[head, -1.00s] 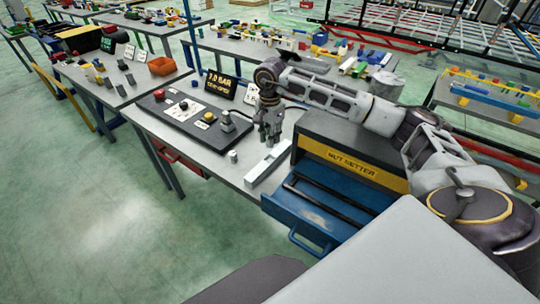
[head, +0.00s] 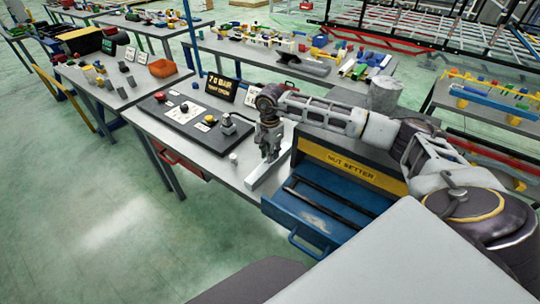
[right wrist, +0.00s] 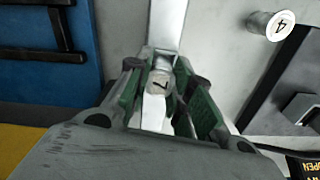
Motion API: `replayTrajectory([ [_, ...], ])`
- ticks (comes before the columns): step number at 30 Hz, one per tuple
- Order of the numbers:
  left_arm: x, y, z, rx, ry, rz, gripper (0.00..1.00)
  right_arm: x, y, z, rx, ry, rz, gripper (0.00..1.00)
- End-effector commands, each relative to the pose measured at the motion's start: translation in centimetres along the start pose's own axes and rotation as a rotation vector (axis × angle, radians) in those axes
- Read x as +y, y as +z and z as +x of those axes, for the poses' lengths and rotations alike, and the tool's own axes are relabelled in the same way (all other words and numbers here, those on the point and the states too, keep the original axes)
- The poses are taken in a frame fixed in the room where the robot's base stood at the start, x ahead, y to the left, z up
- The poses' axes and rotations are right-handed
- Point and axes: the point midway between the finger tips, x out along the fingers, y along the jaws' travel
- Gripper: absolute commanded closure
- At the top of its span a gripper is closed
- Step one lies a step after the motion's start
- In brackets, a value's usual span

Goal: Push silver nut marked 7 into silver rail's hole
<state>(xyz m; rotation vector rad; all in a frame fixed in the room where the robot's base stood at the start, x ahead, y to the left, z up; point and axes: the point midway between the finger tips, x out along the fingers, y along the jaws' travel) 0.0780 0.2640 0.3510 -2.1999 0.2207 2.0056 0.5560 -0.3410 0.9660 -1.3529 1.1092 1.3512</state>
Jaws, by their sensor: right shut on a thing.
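The silver nut marked 7 (right wrist: 160,84) sits between the fingers of my right gripper (right wrist: 161,70), its number facing the wrist camera. In the head view my right gripper (head: 270,158) points down over the silver rail (head: 261,178), and its fingers hide the nut. The rail (right wrist: 167,25) also runs behind the nut in the wrist view. Its hole is hidden, and I cannot tell whether the nut touches the rail. My left gripper is not in view.
A nut marked 4 (right wrist: 282,26) stands on the grey table beside the rail. The dark control board (head: 188,120) and a sign reading 7.0 BAR (head: 222,88) are behind it. The blue open drawer (head: 318,212) and the yellow-labelled nut setter box (head: 350,168) are to the right.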

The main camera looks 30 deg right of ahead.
Motion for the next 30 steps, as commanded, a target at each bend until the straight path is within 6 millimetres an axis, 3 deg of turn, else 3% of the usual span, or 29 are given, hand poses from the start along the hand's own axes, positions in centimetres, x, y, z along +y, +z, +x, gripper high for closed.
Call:
replayTrajectory([
  [6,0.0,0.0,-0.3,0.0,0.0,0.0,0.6,0.0,0.0,1.5,0.001,-0.001,0.0,1.0],
  [19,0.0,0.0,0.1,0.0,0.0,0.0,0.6,0.0,0.0,1.9,0.0,-0.001,0.0,1.0],
  [20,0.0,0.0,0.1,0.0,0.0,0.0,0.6,0.0,0.0,2.0,0.0,-0.001,0.0,0.77],
  [24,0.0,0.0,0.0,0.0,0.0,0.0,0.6,0.0,0.0,1.9,0.0,0.0,0.0,0.59],
  [30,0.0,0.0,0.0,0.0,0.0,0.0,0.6,0.0,0.0,1.9,0.0,0.0,0.0,0.56],
])
